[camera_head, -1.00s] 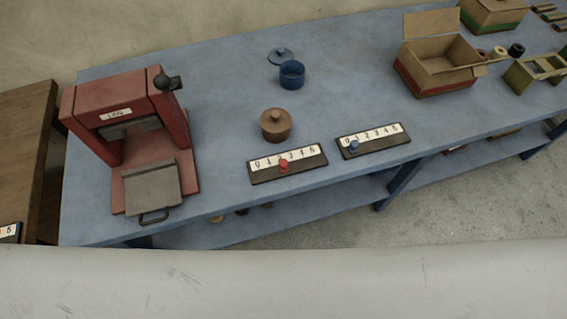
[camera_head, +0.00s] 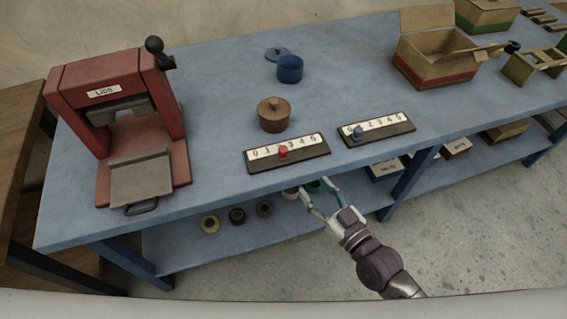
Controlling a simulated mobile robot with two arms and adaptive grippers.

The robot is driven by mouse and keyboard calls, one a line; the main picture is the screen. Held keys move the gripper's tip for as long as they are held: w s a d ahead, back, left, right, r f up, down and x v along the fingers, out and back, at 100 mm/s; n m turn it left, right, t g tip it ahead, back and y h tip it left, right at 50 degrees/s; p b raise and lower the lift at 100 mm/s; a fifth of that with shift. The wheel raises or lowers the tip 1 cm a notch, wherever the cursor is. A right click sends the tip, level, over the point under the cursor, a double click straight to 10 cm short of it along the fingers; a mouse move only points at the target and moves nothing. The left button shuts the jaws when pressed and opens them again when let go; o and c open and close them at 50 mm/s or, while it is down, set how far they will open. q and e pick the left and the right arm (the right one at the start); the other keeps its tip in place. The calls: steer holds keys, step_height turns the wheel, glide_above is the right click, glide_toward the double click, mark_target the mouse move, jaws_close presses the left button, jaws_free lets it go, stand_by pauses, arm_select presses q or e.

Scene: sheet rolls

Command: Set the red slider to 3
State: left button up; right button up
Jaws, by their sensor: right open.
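The red slider (camera_head: 283,153) is a small red knob on a dark block with a white number strip (camera_head: 312,141). It stands in front of the strip at about the 2, between the 1 and the 3. The block lies near the front edge of the blue table. My right gripper (camera_head: 316,190) is open and empty, just below and right of the red slider's block in the picture, apart from it and near the table's front edge. My left gripper is not in view.
A second block with a blue slider (camera_head: 357,132) lies right of the red one. A brown lidded pot (camera_head: 274,115) stands behind. A red press (camera_head: 120,120) is at the left, an open cardboard box (camera_head: 435,65) at the right. Rolls (camera_head: 237,215) lie on the lower shelf.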

mark_target(284, 147)
steer(key=shift+y, duration=0.3)
steer(key=x, duration=0.4)
steer(key=r+x, duration=0.1)
steer(key=x, duration=0.4)
steer(key=r+p+x, duration=0.1)
steer(key=x, duration=0.3)
steer(key=shift+w+a+r, duration=0.1)
steer(key=shift+w+a, duration=0.1)
steer(key=shift+a, duration=0.25)
jaws_close()
steer(key=shift+d, duration=0.15)
